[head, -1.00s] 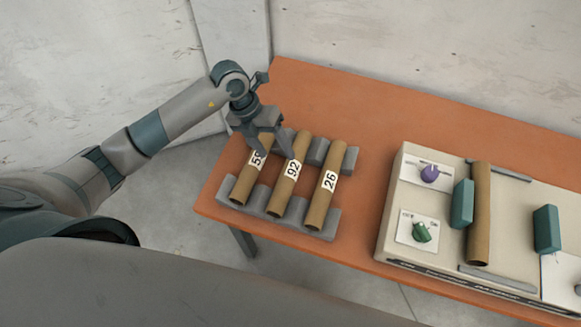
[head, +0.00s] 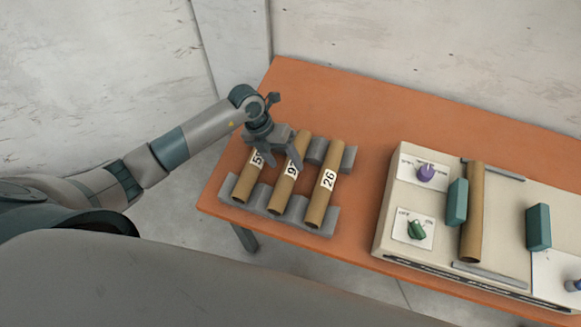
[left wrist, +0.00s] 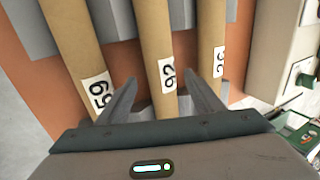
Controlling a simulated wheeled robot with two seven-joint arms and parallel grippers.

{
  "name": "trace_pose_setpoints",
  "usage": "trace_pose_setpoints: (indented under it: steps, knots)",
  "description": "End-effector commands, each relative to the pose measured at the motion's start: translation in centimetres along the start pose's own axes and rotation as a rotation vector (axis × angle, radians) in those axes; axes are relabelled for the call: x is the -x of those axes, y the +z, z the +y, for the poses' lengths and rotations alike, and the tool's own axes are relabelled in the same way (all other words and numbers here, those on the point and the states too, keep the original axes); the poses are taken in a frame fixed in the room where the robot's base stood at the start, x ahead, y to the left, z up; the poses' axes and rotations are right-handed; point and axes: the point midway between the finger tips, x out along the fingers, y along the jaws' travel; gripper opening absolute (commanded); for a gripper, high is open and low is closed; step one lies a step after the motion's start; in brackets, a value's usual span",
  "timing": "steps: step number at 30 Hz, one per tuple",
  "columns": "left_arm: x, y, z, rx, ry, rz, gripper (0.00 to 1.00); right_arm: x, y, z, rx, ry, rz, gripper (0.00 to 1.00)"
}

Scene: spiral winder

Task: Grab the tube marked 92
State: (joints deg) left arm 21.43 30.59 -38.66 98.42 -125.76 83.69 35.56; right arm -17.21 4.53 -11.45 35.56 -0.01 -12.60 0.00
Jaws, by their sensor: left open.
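The tube marked 92 (head: 283,196) is a brown cardboard tube, the middle one of three lying in a grey rack (head: 296,208). Its white label is partly covered by a finger in the head view. My left gripper (head: 281,160) is open and empty above the rack, over the upper half of the tubes. In the left wrist view the tube marked 92 (left wrist: 152,35) runs between the two spread fingers of my left gripper (left wrist: 160,85). I cannot tell how far above the tube the fingertips are. My right gripper is out of view.
The tube marked 59 (head: 244,189) lies to the left and the tube marked 26 (head: 318,206) to the right, both close by. A beige winder (head: 385,215) with knobs, teal blocks and another brown tube (head: 472,215) stands on the orange table (head: 370,115) at right.

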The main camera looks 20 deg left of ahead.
Motion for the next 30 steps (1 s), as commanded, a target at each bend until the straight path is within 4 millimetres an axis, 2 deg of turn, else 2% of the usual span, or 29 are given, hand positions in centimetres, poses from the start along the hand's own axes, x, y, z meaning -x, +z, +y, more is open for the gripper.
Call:
trace_pose_setpoints:
  steps: [2,9,24,30]
  knots:
    - [-0.6,0.0,-0.4,0.003,-0.003,0.003,0.61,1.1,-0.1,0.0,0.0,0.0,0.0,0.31]
    - [-2.9,0.1,-0.2,0.001,0.0,0.001,0.61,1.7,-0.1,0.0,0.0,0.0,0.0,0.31]
    - [-3.1,0.1,-0.1,0.001,0.0,-0.001,0.61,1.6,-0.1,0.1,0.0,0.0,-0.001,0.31]
    - [-3.1,0.1,-0.1,0.001,0.0,-0.001,0.15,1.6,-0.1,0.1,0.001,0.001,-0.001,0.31]
